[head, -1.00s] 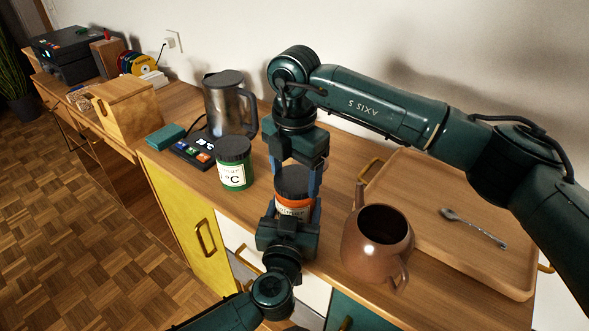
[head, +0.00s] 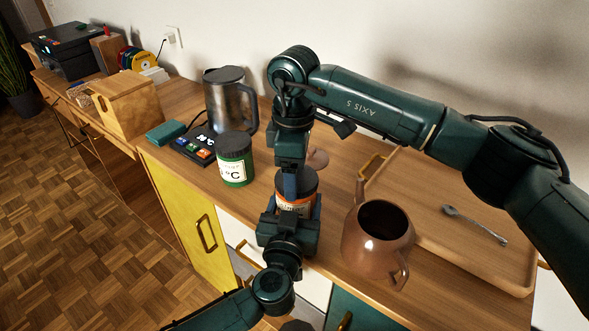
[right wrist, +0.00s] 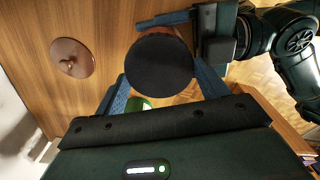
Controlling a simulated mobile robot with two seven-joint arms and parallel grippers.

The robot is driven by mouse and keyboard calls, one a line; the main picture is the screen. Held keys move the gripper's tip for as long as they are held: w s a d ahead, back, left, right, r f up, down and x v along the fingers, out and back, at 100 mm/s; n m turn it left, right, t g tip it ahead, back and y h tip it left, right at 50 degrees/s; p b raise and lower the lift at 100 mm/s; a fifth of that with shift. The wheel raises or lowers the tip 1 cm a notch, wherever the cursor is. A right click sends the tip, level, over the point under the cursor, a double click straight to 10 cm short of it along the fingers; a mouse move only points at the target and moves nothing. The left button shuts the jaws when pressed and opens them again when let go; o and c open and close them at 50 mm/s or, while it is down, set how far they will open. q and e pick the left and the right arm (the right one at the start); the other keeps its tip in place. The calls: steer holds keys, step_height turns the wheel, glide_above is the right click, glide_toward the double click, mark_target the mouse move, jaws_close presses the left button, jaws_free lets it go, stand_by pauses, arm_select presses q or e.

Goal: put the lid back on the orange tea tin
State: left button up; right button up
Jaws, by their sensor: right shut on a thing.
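The orange tea tin (head: 296,207) stands upright near the front edge of the counter. Its black lid (head: 306,181) sits on top of it, level as far as I can see. In the right wrist view the lid (right wrist: 158,77) is a dark disc between my right fingers. My right gripper (head: 293,186) comes straight down from above and is shut on the lid. My left gripper (head: 293,208) reaches in from the front, with its fingers on both sides of the tin's body, shut on it. The seam between lid and tin is mostly hidden by fingers.
A brown teapot (head: 378,240) without its lid stands close at right. Its lid (right wrist: 72,58) lies behind the tin. A green tin (head: 235,160) and a steel jug (head: 228,98) stand at left. A wooden tray (head: 480,268) with a spoon (head: 474,225) fills the right.

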steer(key=shift+m, duration=1.2)
steer(key=o, duration=0.9)
steer(key=shift+o, duration=0.2)
steer(key=shift+r, duration=2.3)
steer(key=shift+c, duration=0.3)
